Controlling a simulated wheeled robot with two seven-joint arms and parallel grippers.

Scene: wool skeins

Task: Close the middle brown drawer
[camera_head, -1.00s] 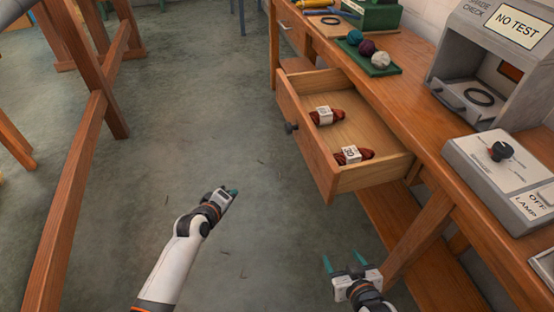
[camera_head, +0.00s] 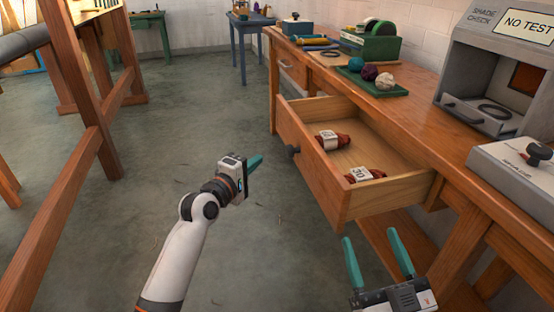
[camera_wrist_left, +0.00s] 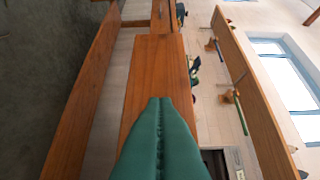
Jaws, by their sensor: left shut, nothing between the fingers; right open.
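The brown drawer (camera_head: 318,178) stands pulled out from the wooden bench (camera_head: 432,130), with a dark round knob (camera_head: 292,151) on its front. Two reddish-brown skeins with white labels lie in it, one farther back (camera_head: 332,140) and one nearer (camera_head: 364,175). My left gripper (camera_head: 254,162) is shut and empty, in the air to the left of the drawer front and apart from the knob. Its green fingers (camera_wrist_left: 158,140) lie together in the left wrist view. My right gripper (camera_head: 378,262) is open and empty, in front of the drawer's near side and below it.
On the bench are a green tray with several yarn balls (camera_head: 378,86), a grey shade-check box (camera_head: 490,75) and a knobbed panel (camera_head: 520,165). A wooden frame (camera_head: 75,150) stands at left. The floor (camera_head: 170,130) between is clear.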

